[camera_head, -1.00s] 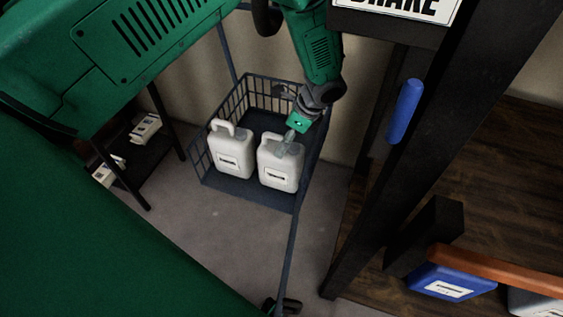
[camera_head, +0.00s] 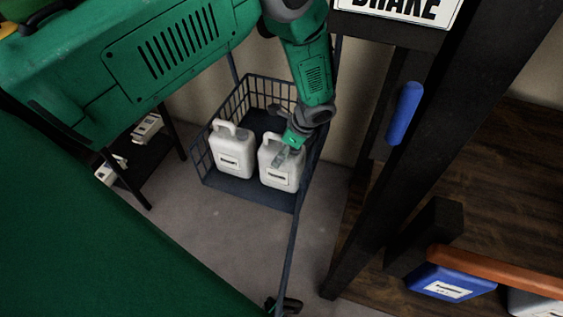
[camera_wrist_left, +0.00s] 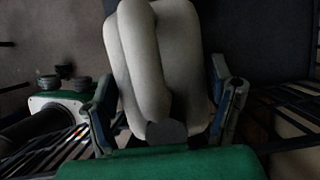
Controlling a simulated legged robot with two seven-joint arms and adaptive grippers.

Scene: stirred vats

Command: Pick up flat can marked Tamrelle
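Two white flat cans with moulded handles and white labels stand upright in a dark wire basket (camera_head: 225,183). They are the left can (camera_head: 230,145) and the right can (camera_head: 280,178). The label print is too small to read, so I cannot tell which is Tamrelle. My left gripper (camera_head: 284,156) points down at the top of the right can and hides part of it. In the left wrist view, the left gripper's fingers (camera_wrist_left: 163,88) stand apart on either side of a white can's handle (camera_wrist_left: 143,60), with gaps visible. My right gripper is not in view.
A dark post and wooden shelf stand at the right, with a blue handle (camera_head: 405,112) and a blue container (camera_head: 452,284). A low dark rack (camera_head: 150,160) holding white packages is at the left. Grey floor (camera_head: 235,235) lies clear in front of the basket.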

